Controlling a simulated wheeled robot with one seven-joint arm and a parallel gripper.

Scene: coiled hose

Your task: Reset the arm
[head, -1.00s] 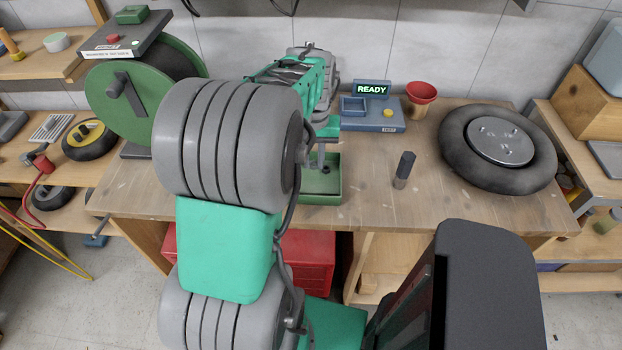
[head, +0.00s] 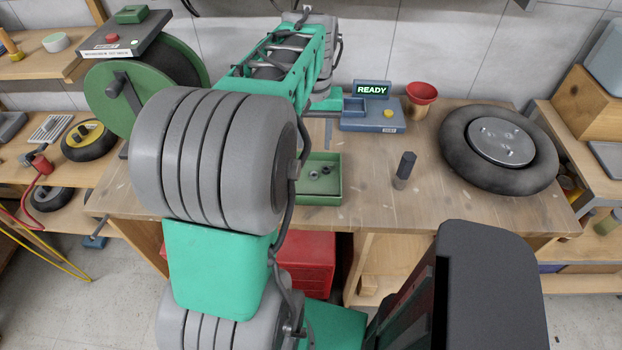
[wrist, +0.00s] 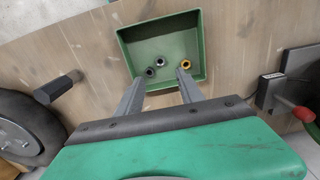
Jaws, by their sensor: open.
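My gripper (wrist: 160,84) is open in the wrist view, its two grey fingers apart with nothing between them. The fingers point at a green square tray (wrist: 203,35) on the wooden bench. Two dark ring-shaped nuts and one brass-coloured nut (wrist: 188,64) lie in the tray; the left fingertip is near the dark nuts (wrist: 155,66) and the right one near the brass nut. Whether the fingertips are above the tray floor is hard to tell. In the head view the tray (head: 322,196) shows beside my arm, which hides most of the gripper.
Behind are a blue box with a READY display (head: 371,90) and a red funnel-shaped cup (head: 421,92). A green hose reel (head: 105,100) stands at left. The bench front right is clear.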

